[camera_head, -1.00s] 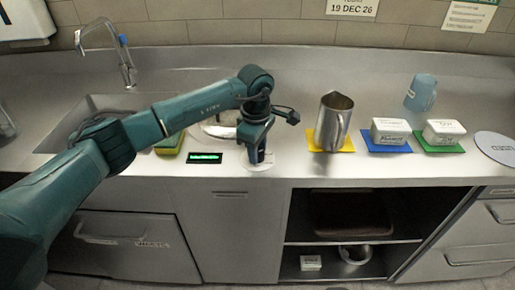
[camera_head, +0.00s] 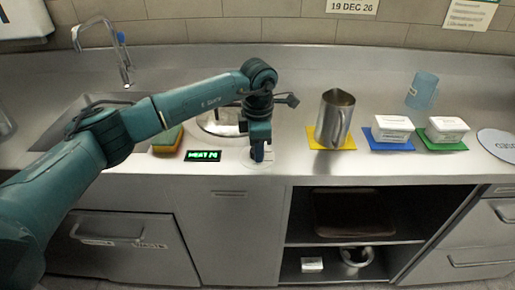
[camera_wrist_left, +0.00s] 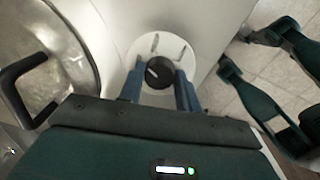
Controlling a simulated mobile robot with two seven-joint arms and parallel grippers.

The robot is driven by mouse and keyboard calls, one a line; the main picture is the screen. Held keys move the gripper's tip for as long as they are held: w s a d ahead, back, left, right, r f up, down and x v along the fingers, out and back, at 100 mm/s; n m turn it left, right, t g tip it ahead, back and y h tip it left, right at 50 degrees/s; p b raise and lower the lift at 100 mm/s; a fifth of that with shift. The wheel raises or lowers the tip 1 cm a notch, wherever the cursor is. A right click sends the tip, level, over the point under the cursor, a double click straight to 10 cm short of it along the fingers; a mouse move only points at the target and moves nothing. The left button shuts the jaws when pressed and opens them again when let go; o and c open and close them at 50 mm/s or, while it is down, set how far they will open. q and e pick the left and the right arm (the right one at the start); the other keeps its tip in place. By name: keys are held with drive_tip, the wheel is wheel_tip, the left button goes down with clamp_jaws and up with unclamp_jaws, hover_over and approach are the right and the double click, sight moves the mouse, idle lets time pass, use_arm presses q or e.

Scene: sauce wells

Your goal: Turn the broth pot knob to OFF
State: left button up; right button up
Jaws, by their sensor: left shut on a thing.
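The black knob (camera_wrist_left: 160,72) sits on a round white dial plate (camera_wrist_left: 178,48) in the left wrist view. A short pale pointer mark shows on the knob, and dark marks show on the plate, too small to read. My left gripper (camera_wrist_left: 160,88) is shut on the knob, with one blue finger on each side. In the head view my left gripper (camera_head: 258,155) points down at the counter's front edge and hides the knob. The broth pot (camera_head: 218,122) is partly hidden behind my arm; its metal lid and black handle (camera_wrist_left: 12,85) show in the left wrist view.
A lit green display (camera_head: 203,156) reading "HEAT" and something unclear lies left of the knob. A sponge (camera_head: 167,140) is further left, by the sink (camera_head: 50,140). A metal pitcher (camera_head: 334,118) on a yellow mat, white tubs (camera_head: 392,128) and a blue jug (camera_head: 422,92) stand right.

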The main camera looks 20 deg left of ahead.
use_arm(q)
drive_tip(key=n, duration=0.4)
drive_tip(key=shift+b, duration=0.35)
drive_tip(key=shift+n, duration=0.5)
use_arm(e)
drive_tip(key=shift+f, duration=0.45)
drive_tip(key=shift+m, duration=0.3)
use_arm(q)
drive_tip(key=o, duration=1)
drive_tip(key=shift+c, duration=0.2)
wheel_tip(320, 180, up, 13)
drive_tip(key=b, duration=0.1)
drive_tip(key=shift+s+d+r, duration=0.15)
drive_tip(key=shift+s+d, duration=0.05)
drive_tip(key=shift+d, duration=0.1)
use_arm(e)
drive_tip(key=shift+w+f, duration=0.15)
drive_tip(key=shift+f, duration=0.05)
